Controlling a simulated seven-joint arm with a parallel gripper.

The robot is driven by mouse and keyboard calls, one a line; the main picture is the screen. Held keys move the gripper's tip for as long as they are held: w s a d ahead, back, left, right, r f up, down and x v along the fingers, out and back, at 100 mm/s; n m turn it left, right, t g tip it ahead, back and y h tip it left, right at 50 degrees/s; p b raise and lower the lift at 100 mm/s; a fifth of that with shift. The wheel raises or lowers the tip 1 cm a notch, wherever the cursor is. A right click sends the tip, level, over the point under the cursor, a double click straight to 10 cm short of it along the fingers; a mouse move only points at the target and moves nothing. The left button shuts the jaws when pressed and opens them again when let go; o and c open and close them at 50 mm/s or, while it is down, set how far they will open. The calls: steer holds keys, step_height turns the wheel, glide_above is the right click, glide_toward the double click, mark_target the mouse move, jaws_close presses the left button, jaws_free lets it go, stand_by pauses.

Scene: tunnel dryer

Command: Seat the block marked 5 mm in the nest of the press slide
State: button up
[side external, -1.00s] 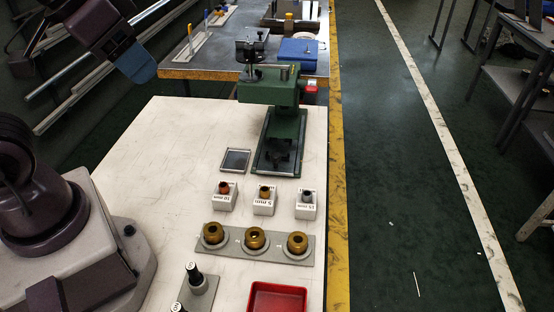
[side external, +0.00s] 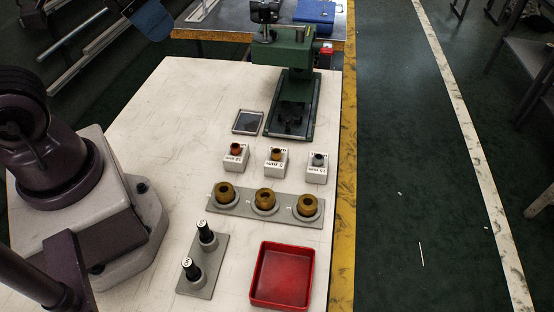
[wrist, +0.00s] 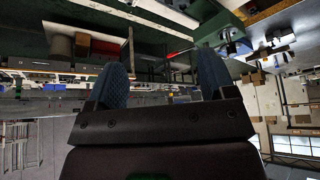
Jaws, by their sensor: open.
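The block marked 5 mm (side external: 274,163) appears to be the middle of three white blocks in a row on the pale table; its small label is hard to read. It stands upright with a brown round piece in its top. The green press (side external: 288,52) is behind the row, with its dark slide (side external: 280,128) low at its front; the nest's details are too dark to make out. My gripper (wrist: 163,80) is open and empty in the wrist view. In the side view only a blue finger (side external: 152,20) shows at the top left, high and far from the blocks.
Another white block stands left (side external: 236,160) and one right (side external: 316,172) of the middle one. In front are a grey plate (side external: 243,206) with three brass rings, a plate with two black-handled tools (side external: 205,235) and a red tray (side external: 282,275). A flat dark-framed plate (side external: 248,122) lies left of the slide.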

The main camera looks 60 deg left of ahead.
steer(key=n+g, duration=0.6)
steer(key=n, duration=0.3)
glide_above(277, 151)
step_height(277, 151, down, 22)
steer(key=f, duration=0.7)
steer(key=shift+s, duration=0.3)
steer(key=shift+w+f, duration=0.15)
steer(key=shift+f, duration=1.25)
steer(key=shift+w+f, duration=0.1)
steer(key=shift+f, duration=1.25)
steer(key=c, duration=1.1)
